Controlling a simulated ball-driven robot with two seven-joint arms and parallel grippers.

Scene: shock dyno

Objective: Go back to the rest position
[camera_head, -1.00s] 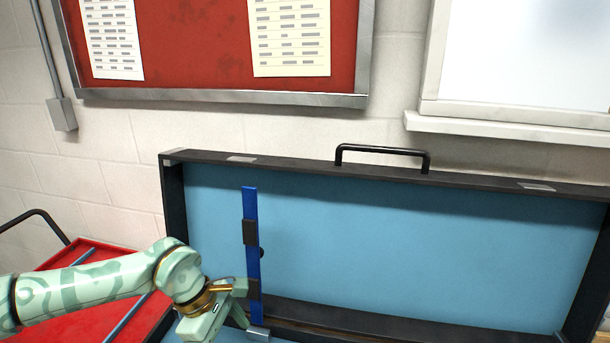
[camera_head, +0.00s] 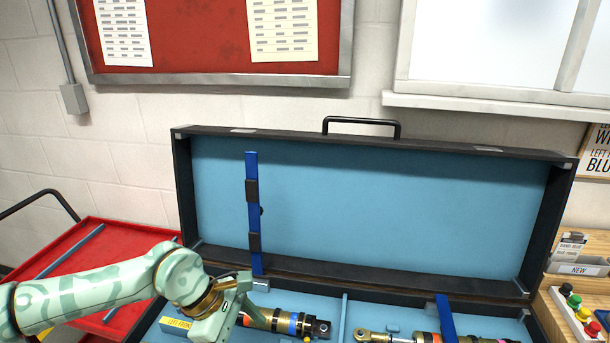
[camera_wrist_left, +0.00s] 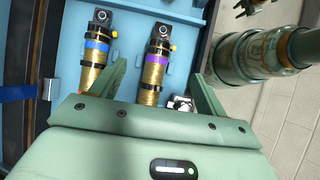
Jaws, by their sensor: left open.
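My left gripper (camera_head: 240,308) is at the lower left of the head view, over the left part of an open black case (camera_head: 183,190) with a blue lining. In the left wrist view my left gripper (camera_wrist_left: 155,85) has its fingers spread wide. Between and beyond them lie a gold shock with a blue band (camera_wrist_left: 95,50) and a gold shock with a purple band (camera_wrist_left: 155,65), side by side in the case. I cannot tell how near the fingers are to them. My right gripper is not in view.
The case lid stands open, with a blue strap (camera_head: 252,205) near its left side. A red cart (camera_head: 95,255) is at the left. At the right, a wooden stand holds coloured buttons (camera_head: 575,301) and a grey NEW bin (camera_head: 578,268). The wall is behind.

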